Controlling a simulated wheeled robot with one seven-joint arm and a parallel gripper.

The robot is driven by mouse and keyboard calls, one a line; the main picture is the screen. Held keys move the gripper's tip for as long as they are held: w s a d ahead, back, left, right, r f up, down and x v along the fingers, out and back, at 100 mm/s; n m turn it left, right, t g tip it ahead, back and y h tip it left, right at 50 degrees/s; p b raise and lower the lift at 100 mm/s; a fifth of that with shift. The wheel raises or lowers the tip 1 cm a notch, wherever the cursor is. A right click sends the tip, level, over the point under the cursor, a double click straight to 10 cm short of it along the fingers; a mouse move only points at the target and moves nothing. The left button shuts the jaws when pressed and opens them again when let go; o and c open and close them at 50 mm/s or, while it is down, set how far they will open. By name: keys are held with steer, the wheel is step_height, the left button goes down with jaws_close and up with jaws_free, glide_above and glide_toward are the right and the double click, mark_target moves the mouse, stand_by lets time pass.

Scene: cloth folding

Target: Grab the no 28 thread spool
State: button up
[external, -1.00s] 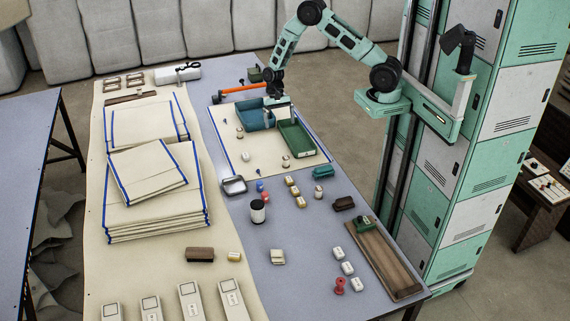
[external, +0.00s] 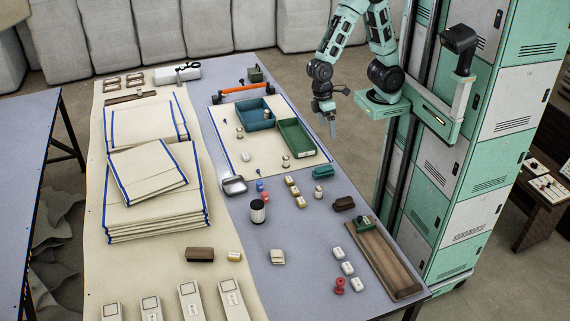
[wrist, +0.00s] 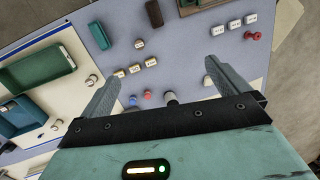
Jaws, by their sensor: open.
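Several small pale spools stand about the table; their labels are too small to read, so I cannot tell which is no 28. One spool (external: 318,192) stands at the right, near the dark teal block. Others stand on the cream mat, such as one by the green tray (external: 285,162) and one at the mat's left (external: 240,133). A small pale thing (external: 266,114) shows inside the blue tray. My gripper (external: 331,125) is raised near the table's right edge. In the wrist view its fingers (wrist: 163,71) are spread and nothing is between them.
The blue tray (external: 250,121) and green tray (external: 296,150) stand on the cream mat. A dark teal block (external: 323,172), yellowish blocks (external: 295,190), a red spool (external: 340,286) and a wooden board (external: 385,262) lie around. Folded cloths (external: 155,215) are stacked at left.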

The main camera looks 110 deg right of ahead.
steer(key=s+a+r+n+h, duration=0.1)
steer(key=s+a+r+n, duration=0.1)
steer(key=s+a+n, duration=0.3)
steer(key=s, duration=0.3)
steer(key=shift+s+r+t, duration=0.25)
steer(key=shift+s+t, duration=0.05)
steer(key=s+n, duration=0.1)
steer(key=s+a+n, duration=0.1)
steer(key=s, duration=0.1)
steer(key=s+n, duration=0.1)
steer(key=s, duration=0.1)
steer(key=shift+s+a+r+n+t, duration=0.15)
steer(key=shift+s+r+n+t, duration=0.05)
steer(key=shift+r+n+t, duration=0.15)
steer(key=c, duration=0.4)
steer(key=shift+s, duration=0.15)
steer(key=c, duration=0.5)
